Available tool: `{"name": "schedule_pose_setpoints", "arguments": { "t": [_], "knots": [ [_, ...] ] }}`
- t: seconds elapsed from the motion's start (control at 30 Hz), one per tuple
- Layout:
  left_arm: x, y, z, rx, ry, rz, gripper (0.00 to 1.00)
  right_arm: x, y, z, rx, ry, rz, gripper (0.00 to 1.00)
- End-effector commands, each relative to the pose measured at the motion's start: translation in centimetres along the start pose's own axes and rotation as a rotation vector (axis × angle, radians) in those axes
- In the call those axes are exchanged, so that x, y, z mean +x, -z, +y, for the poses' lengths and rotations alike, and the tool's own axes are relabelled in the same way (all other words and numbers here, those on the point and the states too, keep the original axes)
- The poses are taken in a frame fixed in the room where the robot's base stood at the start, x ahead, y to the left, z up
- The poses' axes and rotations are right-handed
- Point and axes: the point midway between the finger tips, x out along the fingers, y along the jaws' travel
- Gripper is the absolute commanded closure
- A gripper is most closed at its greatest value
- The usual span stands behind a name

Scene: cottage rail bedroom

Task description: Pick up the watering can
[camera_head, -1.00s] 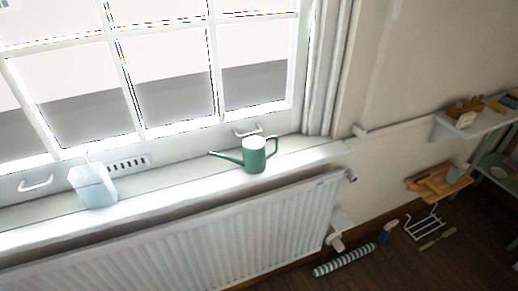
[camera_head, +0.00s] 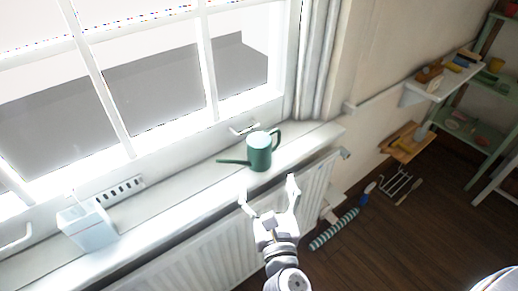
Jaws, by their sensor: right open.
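The green watering can (camera_head: 260,154) stands upright on the white window sill (camera_head: 190,190), below the window. Its spout points left and its handle is on the right side. My right gripper (camera_head: 269,190) comes up from the bottom of the view, just in front of the can and the sill edge. Its two fingers are spread apart with nothing between them. The gripper looks apart from the can, though the exact gap is hard to judge. My left gripper is not in view.
A pale box-like container (camera_head: 87,226) stands on the sill at left. A white radiator (camera_head: 190,262) is under the sill. Window handles (camera_head: 243,128) stick out behind the can. At right are a wall shelf (camera_head: 440,84), a green rack (camera_head: 480,130) and a striped roll (camera_head: 334,230) on the floor.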

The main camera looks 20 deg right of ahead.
Motion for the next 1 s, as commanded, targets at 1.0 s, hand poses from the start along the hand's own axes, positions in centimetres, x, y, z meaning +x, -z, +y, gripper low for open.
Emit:
{"name": "schedule_pose_setpoints", "arguments": {
  "t": [1.0],
  "knots": [
    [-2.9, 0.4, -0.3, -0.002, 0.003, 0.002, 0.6, 15.3, 0.3, -0.2, 0.006, -0.002, 0.001, 0.2]
  ]
}}
